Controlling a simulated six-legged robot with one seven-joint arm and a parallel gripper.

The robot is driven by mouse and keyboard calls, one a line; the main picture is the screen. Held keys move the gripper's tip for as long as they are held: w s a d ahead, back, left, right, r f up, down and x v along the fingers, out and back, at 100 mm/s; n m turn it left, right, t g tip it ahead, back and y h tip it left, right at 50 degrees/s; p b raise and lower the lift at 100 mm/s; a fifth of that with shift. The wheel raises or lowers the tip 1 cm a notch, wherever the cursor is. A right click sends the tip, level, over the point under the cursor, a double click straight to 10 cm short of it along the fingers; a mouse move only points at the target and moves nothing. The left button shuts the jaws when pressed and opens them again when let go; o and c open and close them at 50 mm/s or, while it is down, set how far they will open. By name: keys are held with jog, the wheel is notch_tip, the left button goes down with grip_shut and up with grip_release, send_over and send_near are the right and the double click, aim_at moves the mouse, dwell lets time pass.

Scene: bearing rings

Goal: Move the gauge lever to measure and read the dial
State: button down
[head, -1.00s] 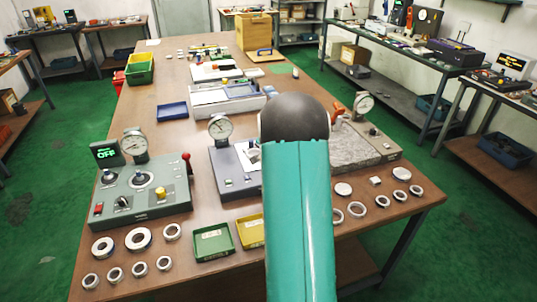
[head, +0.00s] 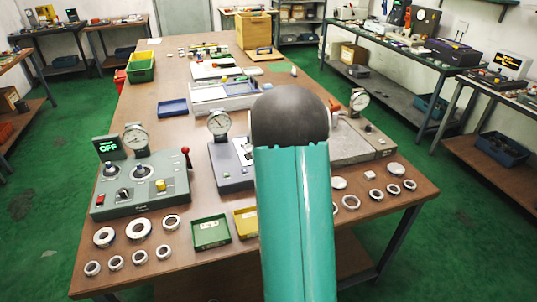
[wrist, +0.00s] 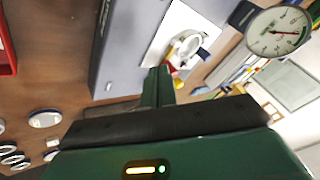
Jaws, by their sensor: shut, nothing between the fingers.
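A blue-grey gauge stand (head: 228,178) with a round dial (head: 218,122) stands mid-table, partly hidden by my arm. In the wrist view, a grey stand (wrist: 128,45) carries a white plate with a metal ring (wrist: 185,48) on it. Its white dial (wrist: 278,32) shows at the upper right, with a reading too small to tell. A small red and yellow part (wrist: 180,80) lies just beyond my fingertips; I cannot tell if it is the lever. My gripper (wrist: 157,82) is shut and empty, close to the stand; contact is unclear. My arm hides it in the head view.
A green control box (head: 140,190) with a dial, an OFF display (head: 107,147) and a red-knobbed lever (head: 186,152) stands at left. Metal rings, a green tray (head: 211,232) and a yellow tray (head: 245,222) lie in front. A granite-like stand (head: 360,145) is at right.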

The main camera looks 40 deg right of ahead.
jog(key=a+r, duration=0.1)
jog(key=s+r, duration=0.1)
jog(key=a+r, duration=0.1)
jog(key=r, duration=0.1)
jog(key=shift+s+a, duration=0.2)
jog(key=shift+a, duration=0.1)
jog(key=c, duration=2.1)
grip_release()
jog(key=shift+r, duration=0.1)
